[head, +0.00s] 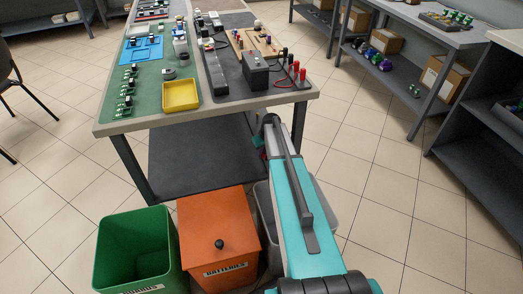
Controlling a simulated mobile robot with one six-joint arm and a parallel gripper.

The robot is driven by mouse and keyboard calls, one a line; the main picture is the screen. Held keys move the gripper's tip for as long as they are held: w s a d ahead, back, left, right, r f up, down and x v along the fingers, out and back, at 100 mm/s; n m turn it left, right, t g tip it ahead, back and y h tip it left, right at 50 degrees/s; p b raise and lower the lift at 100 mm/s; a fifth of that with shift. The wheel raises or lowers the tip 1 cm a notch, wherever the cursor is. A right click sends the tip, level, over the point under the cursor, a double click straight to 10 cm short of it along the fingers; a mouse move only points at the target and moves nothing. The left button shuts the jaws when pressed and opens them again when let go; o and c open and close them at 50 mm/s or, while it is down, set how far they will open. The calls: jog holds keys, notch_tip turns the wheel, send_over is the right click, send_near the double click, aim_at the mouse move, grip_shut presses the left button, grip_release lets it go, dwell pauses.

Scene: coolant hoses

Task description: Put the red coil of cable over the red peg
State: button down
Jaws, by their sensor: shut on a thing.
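My teal arm (303,205) reaches forward from the bottom of the head view to the front edge of the workbench. My gripper is hidden beyond the far end of the arm. A little red shows beside the arm's far end, below the bench edge, too small to identify. I cannot make out a red coil of cable. Several small red posts (302,75) stand upright on a dark board (288,80) at the bench's front right corner; I cannot tell which one is the red peg.
A black box (255,72) stands left of the posts. Below, a green bin (134,246) and an orange batteries bin (217,232) stand on the floor. Shelves stand right.

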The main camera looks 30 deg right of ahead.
aim_at(263, 155)
jog(key=shift+f+b, duration=0.5)
jog(key=shift+f, duration=1.1)
jog(key=c, duration=1.5)
grip_release()
jog(key=shift+c, duration=0.2)
jog(key=shift+s+r, duration=0.1)
jog(key=shift+p+v, duration=0.3)
jog(key=shift+v, duration=3.4)
